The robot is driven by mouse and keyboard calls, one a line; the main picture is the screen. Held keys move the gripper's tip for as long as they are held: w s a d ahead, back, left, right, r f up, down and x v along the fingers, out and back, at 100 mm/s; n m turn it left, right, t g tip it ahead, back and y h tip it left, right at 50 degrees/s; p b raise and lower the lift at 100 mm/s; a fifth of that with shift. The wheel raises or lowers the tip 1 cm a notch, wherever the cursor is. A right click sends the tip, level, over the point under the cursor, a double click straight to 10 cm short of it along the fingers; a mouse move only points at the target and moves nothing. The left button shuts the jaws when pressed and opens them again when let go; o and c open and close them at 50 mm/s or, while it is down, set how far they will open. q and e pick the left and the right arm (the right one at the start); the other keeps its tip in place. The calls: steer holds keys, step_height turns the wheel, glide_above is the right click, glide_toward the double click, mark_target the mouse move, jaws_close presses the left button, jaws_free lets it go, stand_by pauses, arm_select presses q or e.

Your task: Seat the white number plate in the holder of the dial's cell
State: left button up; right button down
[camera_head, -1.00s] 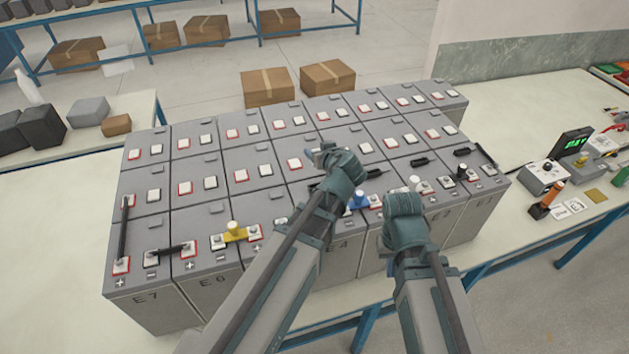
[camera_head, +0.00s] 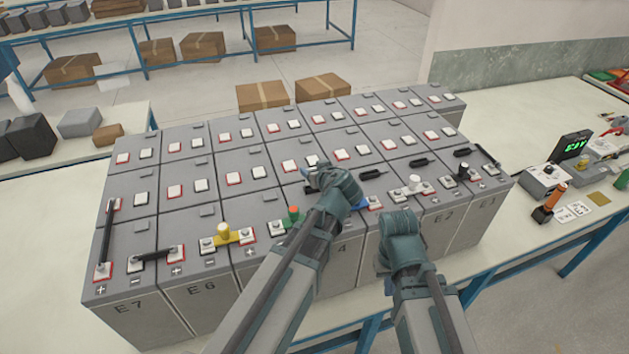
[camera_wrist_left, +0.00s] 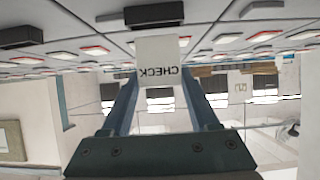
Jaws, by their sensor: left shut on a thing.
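My left gripper (camera_wrist_left: 165,85) is shut on a white plate (camera_wrist_left: 160,62), held between its two fingers. The plate reads "CHECK", upside down in the left wrist view; no number shows on this face. In the head view my left gripper (camera_head: 318,178) is just above the middle row of grey cells, and the plate is not clearly visible there. Black holders (camera_head: 371,174) sit on the cells to its right, and a black piece lies partly behind the gripper. My right gripper (camera_head: 402,222) is over the front row; its fingers are hidden. A small display (camera_head: 571,145) shows green characters, too small to read surely.
Yellow (camera_head: 224,233) and green (camera_head: 292,218) knobbed bridges sit on the front row, close left of my left arm. A white-knobbed piece (camera_head: 415,184) stands near my right gripper. White cards (camera_head: 578,210) and an orange-handled tool (camera_head: 552,202) lie on the right table.

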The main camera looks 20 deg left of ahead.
arm_select(q)
step_height(320, 180, down, 3)
steer(key=shift+b, duration=1.1)
steer(key=shift+r, duration=0.1)
steer(key=o, duration=1.3)
steer(key=shift+o, duration=0.2)
steer(key=shift+r, duration=0.1)
